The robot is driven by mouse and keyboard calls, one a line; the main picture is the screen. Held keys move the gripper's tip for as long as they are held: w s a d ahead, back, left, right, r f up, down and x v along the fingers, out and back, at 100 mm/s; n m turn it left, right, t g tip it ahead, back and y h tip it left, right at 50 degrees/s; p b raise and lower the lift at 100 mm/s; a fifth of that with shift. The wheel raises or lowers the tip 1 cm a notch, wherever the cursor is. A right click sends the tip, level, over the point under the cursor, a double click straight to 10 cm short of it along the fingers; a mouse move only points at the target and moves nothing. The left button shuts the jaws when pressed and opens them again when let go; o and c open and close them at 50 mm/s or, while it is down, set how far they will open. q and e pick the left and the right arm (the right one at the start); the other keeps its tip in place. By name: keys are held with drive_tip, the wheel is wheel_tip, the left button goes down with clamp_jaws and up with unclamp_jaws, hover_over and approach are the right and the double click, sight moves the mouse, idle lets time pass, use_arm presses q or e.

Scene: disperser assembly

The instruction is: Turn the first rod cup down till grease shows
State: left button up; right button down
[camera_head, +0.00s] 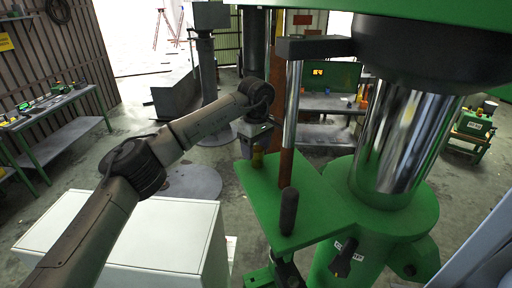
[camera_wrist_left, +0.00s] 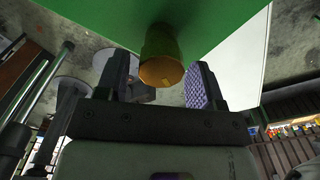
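The brass-yellow rod cup (camera_wrist_left: 161,62) hangs against the green machine plate in the left wrist view, its round end facing the camera. In the head view a small part of the cup (camera_head: 257,154) shows at the back left corner of the green plate (camera_head: 300,215). My left gripper (camera_wrist_left: 160,86) is open, with one finger on each side of the cup. A gap shows at the left finger; I cannot tell whether the right finger touches. In the head view my left gripper (camera_head: 252,140) is small and partly hidden. No grease can be made out. My right gripper is not in view.
A chrome rod (camera_head: 292,115) and a dark handle (camera_head: 289,210) stand at the green plate. A thick chrome column (camera_head: 395,145) rises to its right. A white cabinet (camera_head: 160,235) stands below my left arm. A workbench (camera_head: 50,110) is at far left.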

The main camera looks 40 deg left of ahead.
sight(256, 148)
use_arm(q)
drive_tip(key=shift+o, duration=0.4)
drive_tip(key=shift+r, duration=0.15)
drive_tip(key=shift+r, duration=0.25)
wheel_tip(256, 148, up, 8)
drive_tip(key=shift+f+b, duration=0.15)
drive_tip(key=shift+b, duration=0.95)
wheel_tip(256, 148, up, 5)
drive_tip(key=shift+r+p, duration=0.2)
drive_tip(key=shift+p, duration=0.3)
